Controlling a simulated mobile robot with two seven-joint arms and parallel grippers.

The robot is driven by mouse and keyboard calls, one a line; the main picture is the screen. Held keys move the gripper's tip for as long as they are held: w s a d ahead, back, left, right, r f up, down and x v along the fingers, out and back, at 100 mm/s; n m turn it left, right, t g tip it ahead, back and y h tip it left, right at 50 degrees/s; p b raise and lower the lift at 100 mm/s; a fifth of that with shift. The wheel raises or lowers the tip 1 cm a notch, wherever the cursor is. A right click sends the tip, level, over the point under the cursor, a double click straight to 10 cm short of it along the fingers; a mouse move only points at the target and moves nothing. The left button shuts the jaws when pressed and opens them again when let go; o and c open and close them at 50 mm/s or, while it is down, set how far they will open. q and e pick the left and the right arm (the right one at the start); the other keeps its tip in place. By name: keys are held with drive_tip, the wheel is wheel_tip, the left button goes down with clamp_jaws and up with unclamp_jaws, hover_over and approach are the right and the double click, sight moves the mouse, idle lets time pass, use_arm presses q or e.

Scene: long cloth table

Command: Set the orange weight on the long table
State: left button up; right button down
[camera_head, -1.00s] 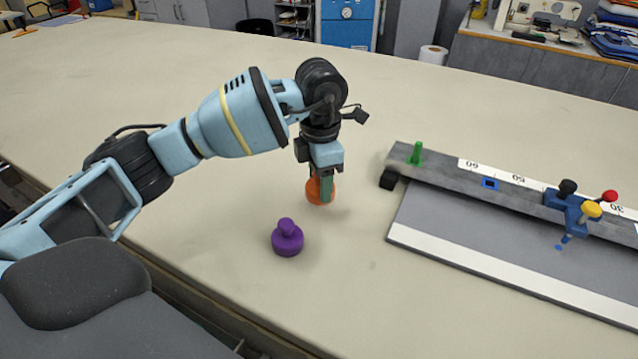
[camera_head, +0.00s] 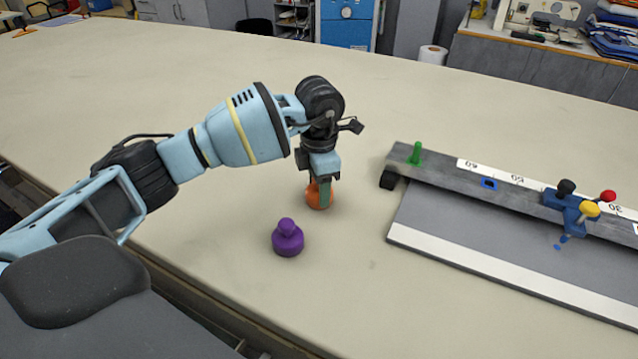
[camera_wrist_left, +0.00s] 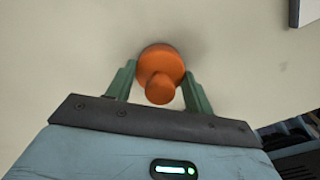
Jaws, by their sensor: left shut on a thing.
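The orange weight (camera_head: 320,197) is at or just above the cloth of the long table (camera_head: 200,245), behind the purple weight. I cannot tell for sure whether its base touches the cloth. My left gripper (camera_head: 319,190) points down and is shut on the orange weight, its green fingers on either side of the knob. In the left wrist view the orange weight (camera_wrist_left: 161,62) shows its round base and knob between the fingertips (camera_wrist_left: 158,88). My right gripper is not in view.
A purple weight (camera_head: 287,239) stands on the table in front of the orange one. To the right lies a grey board with a ruler rail (camera_head: 455,172), a green peg (camera_head: 416,153) and a blue piece with coloured knobs (camera_head: 572,209). The table's left and far areas are clear.

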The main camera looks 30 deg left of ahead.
use_arm(q)
drive_tip(key=shift+f, duration=0.1)
drive_tip(key=o, duration=1.6)
wheel_tip(320, 180, up, 12)
drive_tip(key=shift+r, duration=0.15)
